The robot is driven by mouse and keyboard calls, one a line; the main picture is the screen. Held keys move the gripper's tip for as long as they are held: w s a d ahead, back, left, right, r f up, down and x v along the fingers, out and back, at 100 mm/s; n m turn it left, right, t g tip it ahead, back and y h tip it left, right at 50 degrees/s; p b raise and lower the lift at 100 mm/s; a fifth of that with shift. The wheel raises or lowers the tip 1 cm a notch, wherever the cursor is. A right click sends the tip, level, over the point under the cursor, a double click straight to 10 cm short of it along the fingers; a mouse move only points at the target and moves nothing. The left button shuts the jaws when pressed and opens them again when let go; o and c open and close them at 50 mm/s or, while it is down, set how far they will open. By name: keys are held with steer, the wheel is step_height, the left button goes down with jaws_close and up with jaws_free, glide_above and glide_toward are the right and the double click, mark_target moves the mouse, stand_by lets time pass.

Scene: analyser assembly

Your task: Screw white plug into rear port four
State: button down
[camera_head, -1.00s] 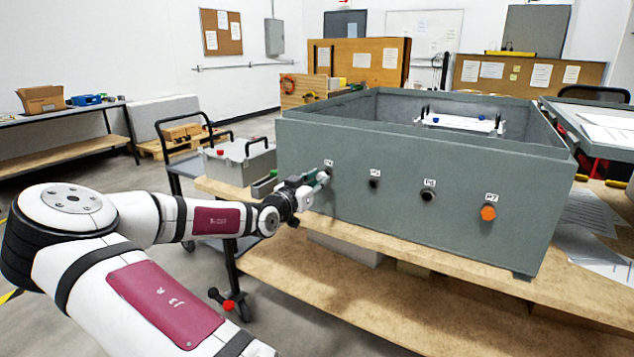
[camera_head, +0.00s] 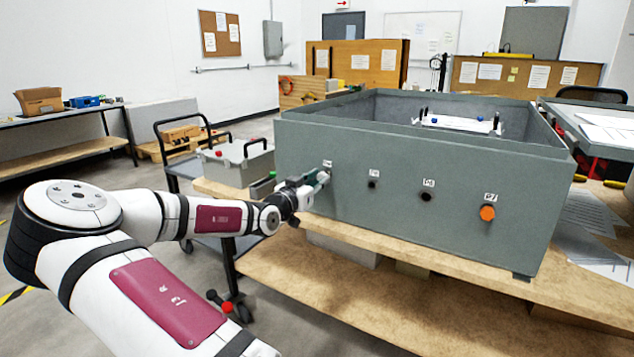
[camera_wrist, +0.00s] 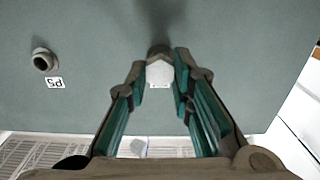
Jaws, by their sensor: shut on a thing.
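The grey analyser box (camera_head: 400,160) stands on a wooden bench, with a row of labelled ports on its near wall. My gripper (camera_head: 322,180) is at the leftmost port and covers it. In the wrist view my gripper (camera_wrist: 160,78) has its green-padded fingers closed on the white plug (camera_wrist: 160,74). The plug is at the box wall, in front of a dark round port rim; how deep it sits I cannot tell. The port marked P5 (camera_wrist: 43,60) is empty, to the left in the wrist view. An orange plug (camera_head: 487,213) fills the rightmost port, P7.
Two dark ports (camera_head: 372,184) and (camera_head: 426,196) lie between my gripper and the orange plug. The bench top (camera_head: 400,250) before the box is clear.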

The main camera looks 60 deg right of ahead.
steer(key=shift+d, duration=0.3)
steer(key=c, duration=2.1)
jaws_free()
jaws_close()
steer(key=m+b, duration=2.1)
steer(key=m, duration=0.3)
steer(key=shift+b, duration=0.3)
